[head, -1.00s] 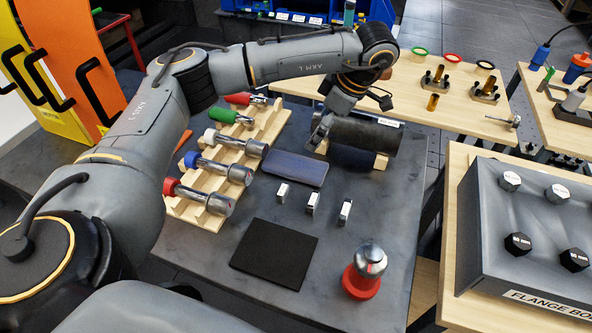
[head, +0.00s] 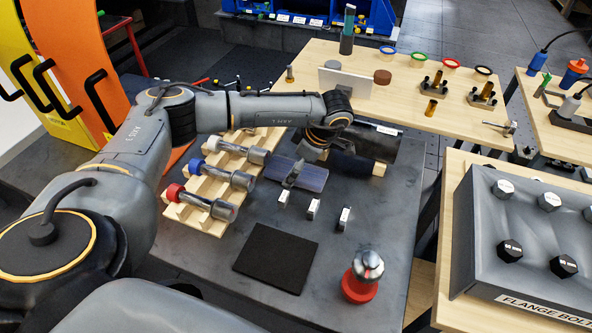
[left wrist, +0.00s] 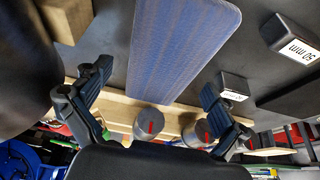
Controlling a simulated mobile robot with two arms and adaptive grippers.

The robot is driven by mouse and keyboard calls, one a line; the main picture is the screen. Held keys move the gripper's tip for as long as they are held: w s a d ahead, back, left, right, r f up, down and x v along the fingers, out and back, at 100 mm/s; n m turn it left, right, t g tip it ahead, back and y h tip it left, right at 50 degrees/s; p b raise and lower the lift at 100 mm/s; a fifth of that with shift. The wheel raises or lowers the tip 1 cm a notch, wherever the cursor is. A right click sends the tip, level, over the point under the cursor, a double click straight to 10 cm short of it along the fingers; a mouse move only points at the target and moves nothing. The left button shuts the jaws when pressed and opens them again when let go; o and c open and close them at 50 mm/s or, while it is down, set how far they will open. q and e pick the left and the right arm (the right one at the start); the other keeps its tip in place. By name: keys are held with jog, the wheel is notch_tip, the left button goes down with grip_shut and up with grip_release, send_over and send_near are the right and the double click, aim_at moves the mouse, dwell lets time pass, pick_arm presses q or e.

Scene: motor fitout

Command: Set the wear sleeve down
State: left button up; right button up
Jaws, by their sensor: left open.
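The dark grey cylinder (head: 376,143), which I take for the wear sleeve, lies on its side on wooden blocks at the back right of the dark table. My left wrist hides part of it. My left gripper (head: 291,178) is open over the blue-grey pad (head: 314,179), left of the cylinder and apart from it. In the left wrist view my left gripper (left wrist: 155,86) shows its fingers spread with the blue pad (left wrist: 185,45) between and below them. Nothing is held. My right gripper is out of view.
Wooden racks (head: 196,196) with metal-headed tools stand at left. Several small labelled blocks (head: 313,208) stand before the pad. A black mat (head: 276,258) and a silver-topped red-based piece (head: 362,277) are nearer. The table between them is clear.

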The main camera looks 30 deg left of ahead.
pick_arm(q)
jog(key=c, duration=1.3)
jog(key=shift+d, duration=0.15)
